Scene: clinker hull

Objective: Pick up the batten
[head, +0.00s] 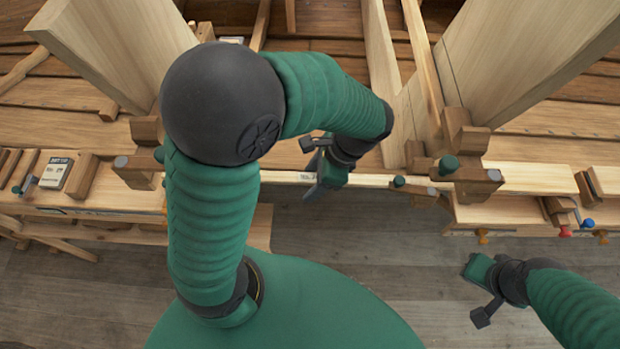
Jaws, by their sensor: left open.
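The batten (283,177) looks like a long, thin, pale strip running left to right across the front of the hull planks, with a small printed mark on it. My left gripper (313,167) is open at the strip's middle, its green and dark fingers apart. One finger overlaps the strip in the picture; I cannot tell whether it touches. My forearm and elbow hide part of the area to the left. My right gripper (477,291) is open and empty over the floor at the lower right, apart from the strip.
Tall pale boards (115,45) rise behind. A small labelled box (56,172) sits on the left bench. The grey plank floor (400,265) is clear in front.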

